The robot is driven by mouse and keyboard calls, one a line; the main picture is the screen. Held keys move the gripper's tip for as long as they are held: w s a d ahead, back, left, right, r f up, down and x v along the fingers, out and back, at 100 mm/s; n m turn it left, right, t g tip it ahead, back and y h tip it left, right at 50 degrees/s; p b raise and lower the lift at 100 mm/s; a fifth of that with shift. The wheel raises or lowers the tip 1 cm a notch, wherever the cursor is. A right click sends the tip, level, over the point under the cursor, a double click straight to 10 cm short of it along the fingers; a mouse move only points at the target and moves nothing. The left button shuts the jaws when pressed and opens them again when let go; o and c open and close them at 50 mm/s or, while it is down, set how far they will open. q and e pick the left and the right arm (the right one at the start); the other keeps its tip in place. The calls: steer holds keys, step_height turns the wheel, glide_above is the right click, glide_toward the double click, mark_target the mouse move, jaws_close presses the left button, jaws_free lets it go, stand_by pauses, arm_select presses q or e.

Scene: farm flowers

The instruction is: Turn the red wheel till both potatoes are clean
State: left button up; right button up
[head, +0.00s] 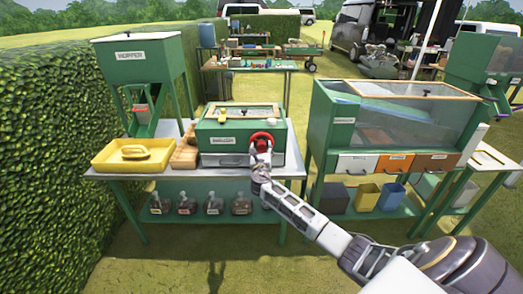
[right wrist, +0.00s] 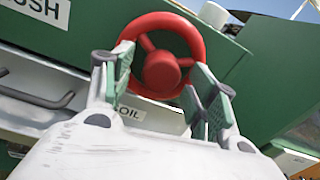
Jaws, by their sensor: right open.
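The red wheel (head: 262,138) is on the front of a green box (head: 225,124) with a label, on the metal-topped table. In the right wrist view the red wheel (right wrist: 162,60) shows its hub and spokes, and the fingers stand in front of its lower rim on both sides. My right gripper (head: 261,158) is open at the wheel; the right wrist view also shows the right gripper (right wrist: 158,85). I cannot tell whether the fingers touch the rim. My left gripper is not in view.
A yellow tray (head: 134,155) and a wooden piece (head: 186,152) lie left of the box. A green hopper (head: 140,70) stands behind the tray. A larger green machine with clear panels (head: 400,120) stands to the right. Several jars sit on the shelf below.

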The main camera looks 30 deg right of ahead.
steer(key=shift+w+d, duration=0.15)
steer(key=shift+w, duration=0.1)
